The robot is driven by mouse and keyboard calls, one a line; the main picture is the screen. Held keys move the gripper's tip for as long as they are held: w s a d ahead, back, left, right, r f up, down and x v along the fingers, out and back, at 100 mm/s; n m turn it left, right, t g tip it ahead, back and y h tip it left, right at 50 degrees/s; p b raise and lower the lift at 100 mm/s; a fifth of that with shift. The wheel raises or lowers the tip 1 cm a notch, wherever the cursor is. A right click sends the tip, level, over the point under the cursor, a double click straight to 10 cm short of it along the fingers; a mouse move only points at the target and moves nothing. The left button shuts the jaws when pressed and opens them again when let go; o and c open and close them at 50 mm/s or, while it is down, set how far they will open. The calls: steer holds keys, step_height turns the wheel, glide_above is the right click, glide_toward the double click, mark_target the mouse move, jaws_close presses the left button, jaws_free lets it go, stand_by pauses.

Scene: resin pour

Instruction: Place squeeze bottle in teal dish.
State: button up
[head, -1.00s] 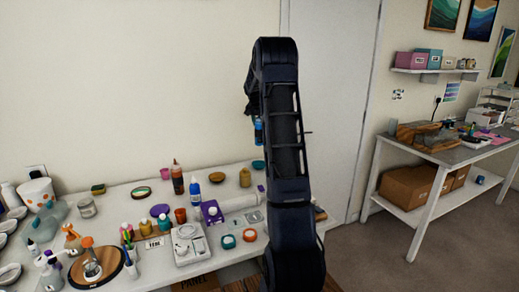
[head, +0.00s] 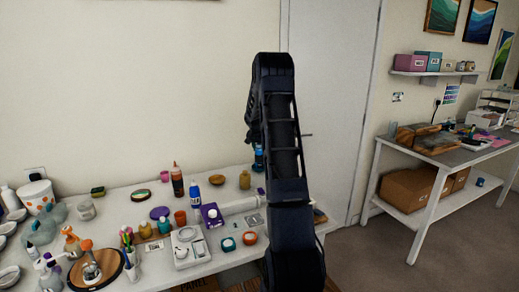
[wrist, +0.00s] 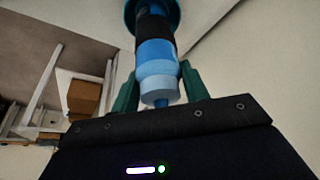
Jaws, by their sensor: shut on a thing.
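The blue squeeze bottle (wrist: 156,55) with a dark band fills the middle of the wrist view. My gripper (wrist: 158,88) is shut on it, with a teal finger on each side. The teal dish (wrist: 131,14) shows at the top edge, around the bottle's far end; I cannot tell whether the two touch. In the head view the bottle (head: 258,156) shows as a small blue patch at the back right of the white table, beside my arm. My gripper is mostly hidden behind my arm there, and the dish is hard to make out.
The white table (head: 150,278) holds several bottles, cups and jars, mostly left of my arm. A blue bottle with a white cap (head: 195,194) and a mustard-yellow bowl (head: 217,180) stand nearby. The wall is close behind.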

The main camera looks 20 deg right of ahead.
steer(key=shift+f, duration=0.15)
steer(key=o, duration=1.4)
steer(key=shift+o, duration=0.2)
steer(key=v, duration=1.3)
steer(key=s+a+r+n, duration=0.1)
steer(key=s+a+r, duration=0.3)
steer(key=s, duration=0.3)
steer(key=s+a+r+n+y, duration=0.1)
steer(key=s+a+r+n, duration=0.1)
steer(key=s+a+r, duration=0.45)
steer(key=s+a+r+n, duration=0.1)
steer(key=s+a, duration=0.1)
steer(key=s, duration=0.7)
steer(key=s+a+f+n, duration=0.1)
steer(key=s+a, duration=0.2)
steer(key=s, duration=0.6)
steer(key=s+a+f+n+t+y, duration=0.1)
steer(key=s+a+n, duration=0.1)
steer(key=s, duration=0.8)
steer(key=s+a+f+n+y, duration=0.1)
steer(key=s+a+f+n, duration=0.1)
steer(key=s+a, duration=0.3)
steer(key=s, duration=0.4)
steer(key=shift+s, duration=0.2)
